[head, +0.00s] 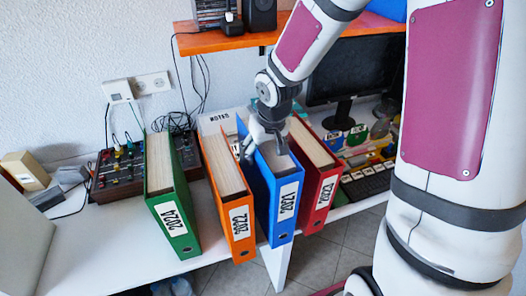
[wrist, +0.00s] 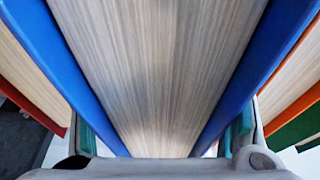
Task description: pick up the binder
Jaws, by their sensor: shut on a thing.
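Several binders stand in a row on the white desk in the head view. The blue binder (head: 286,209), labelled 2022, stands between the orange and red ones. My gripper (head: 266,150) reaches down onto its top from above, with fingers on both sides of it. In the wrist view the blue binder's cover (wrist: 262,55) and pages fill the middle. My gripper (wrist: 158,145) is shut on it there, greenish finger pads against both covers. Whether its bottom is off the desk I cannot tell.
The orange binder (head: 240,216) and red binder (head: 324,190) stand close on either side. A green binder (head: 172,207) stands farther left. A mixer (head: 118,168), a monitor (head: 350,75) and an orange shelf (head: 228,40) are behind. The desk's front edge is close to the binders.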

